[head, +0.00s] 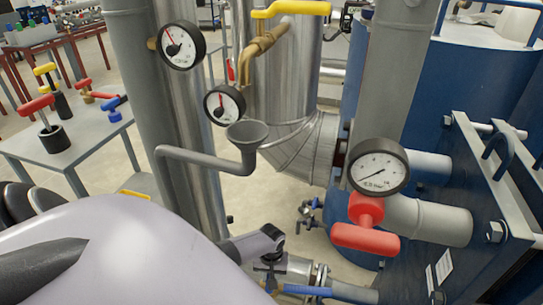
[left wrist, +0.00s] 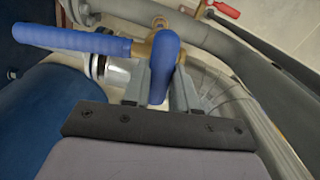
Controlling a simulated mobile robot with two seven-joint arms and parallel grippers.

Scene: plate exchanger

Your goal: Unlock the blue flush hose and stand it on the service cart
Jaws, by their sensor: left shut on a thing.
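In the left wrist view my left gripper (left wrist: 160,88) is shut on an upright blue grip (left wrist: 164,60), which I take to be part of the blue flush hose. A second blue bar (left wrist: 65,38) runs from the brass fitting (left wrist: 168,22) to the left; I cannot tell whether it is a lever. The grey service cart (head: 95,155) stands at the left and carries red, yellow and blue handled pieces. My right gripper is not in view.
A red T-handle (head: 365,237) sits below a gauge (head: 379,166) on the right. A grey funnel pipe (head: 205,159) juts out across the middle, near large metal pipes (head: 285,80). Blue plates (head: 470,235) stand at the right. Some bare floor shows beside the cart.

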